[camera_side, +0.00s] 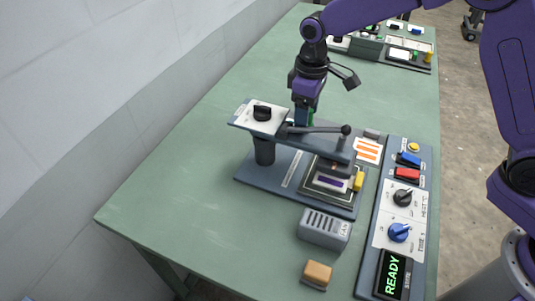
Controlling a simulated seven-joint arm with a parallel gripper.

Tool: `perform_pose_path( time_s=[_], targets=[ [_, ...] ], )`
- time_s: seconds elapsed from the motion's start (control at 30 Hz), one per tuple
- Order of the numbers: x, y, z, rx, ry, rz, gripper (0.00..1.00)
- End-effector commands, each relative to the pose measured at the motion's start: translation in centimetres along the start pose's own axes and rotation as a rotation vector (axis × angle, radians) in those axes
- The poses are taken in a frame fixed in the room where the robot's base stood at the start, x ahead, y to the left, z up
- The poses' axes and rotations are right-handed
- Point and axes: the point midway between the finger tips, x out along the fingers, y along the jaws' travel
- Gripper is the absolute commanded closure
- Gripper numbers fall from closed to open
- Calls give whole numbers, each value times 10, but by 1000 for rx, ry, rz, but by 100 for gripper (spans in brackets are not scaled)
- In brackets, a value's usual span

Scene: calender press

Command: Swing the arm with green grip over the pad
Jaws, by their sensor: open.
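The press has a blue-grey swing arm (318,146) on a dark post (264,150), with a white plate and black knob at the post end. Its free end overlaps the far part of the pad (320,193) in the picture; I cannot tell whether it is squarely above it. A sliver of the green grip (311,117) shows at the arm's far side. My gripper (303,118) points down there, open, right at the grip. The fingertips are partly hidden behind the arm, so I cannot tell if they straddle the grip or touch it.
A control panel (378,226) with knobs and a READY display stands right of the press. A grey vented box (324,229) and an orange-topped block (317,274) sit in front. The green table (190,190) is clear at left.

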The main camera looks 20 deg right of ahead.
Motion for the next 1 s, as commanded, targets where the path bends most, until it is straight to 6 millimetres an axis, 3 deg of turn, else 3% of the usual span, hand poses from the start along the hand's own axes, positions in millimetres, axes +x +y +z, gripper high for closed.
perform_pose_path(
  time_s=[0.8,1.0],
  targets=[
    [-66,0,0,1,1,0,32],
    [-75,0,0,0,0,0,32]
  ],
)
